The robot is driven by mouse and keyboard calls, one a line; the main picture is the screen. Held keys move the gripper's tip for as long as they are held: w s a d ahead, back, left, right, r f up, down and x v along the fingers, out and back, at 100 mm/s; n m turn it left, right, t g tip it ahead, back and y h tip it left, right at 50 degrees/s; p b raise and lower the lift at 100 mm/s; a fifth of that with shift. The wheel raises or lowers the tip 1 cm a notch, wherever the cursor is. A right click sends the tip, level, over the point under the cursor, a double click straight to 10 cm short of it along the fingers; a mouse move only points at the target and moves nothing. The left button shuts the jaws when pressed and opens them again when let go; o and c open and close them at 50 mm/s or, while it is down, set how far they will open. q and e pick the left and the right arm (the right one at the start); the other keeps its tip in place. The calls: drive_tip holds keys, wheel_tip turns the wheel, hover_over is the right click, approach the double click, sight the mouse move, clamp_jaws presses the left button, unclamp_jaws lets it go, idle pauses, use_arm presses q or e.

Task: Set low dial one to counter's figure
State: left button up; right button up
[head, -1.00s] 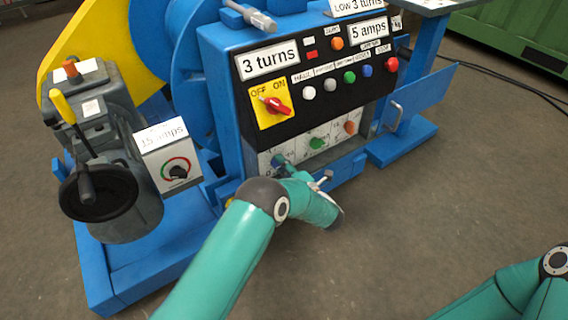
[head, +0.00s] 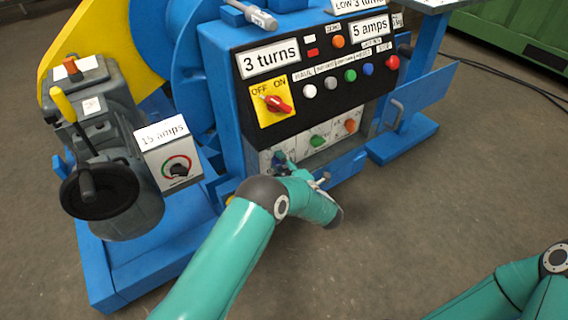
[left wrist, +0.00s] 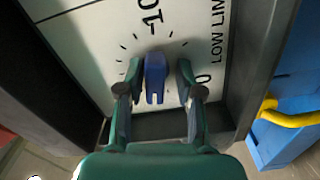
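A blue dial knob (left wrist: 155,85) stands on a white plate (left wrist: 95,40) in the left wrist view. The plate has tick marks, a "10", a "0" and lettering starting "LOW LIN". My left gripper (left wrist: 158,75) has one finger on each side of the knob, with narrow gaps showing, so it is open around it. In the head view my left gripper (head: 281,163) is at the leftmost dial of the low panel and partly hides it. A green knob (head: 317,140) and an orange knob (head: 350,125) sit to its right. My right gripper is out of view.
Above is a black panel with a red switch (head: 277,104), several buttons and labels "3 turns" (head: 268,58) and "5 amps" (head: 369,28). A grey box with a "15 amps" label (head: 162,133) stands left. A yellow pipe (left wrist: 290,116) is right of the dial plate.

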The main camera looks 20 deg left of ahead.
use_arm(q)
drive_tip(key=shift+d+r, duration=0.1)
drive_tip(key=shift+d, duration=0.1)
drive_tip(key=shift+s+d, duration=0.15)
drive_tip(key=shift+d, duration=0.05)
drive_tip(key=v, duration=1.1)
drive_tip(key=shift+s, duration=0.2)
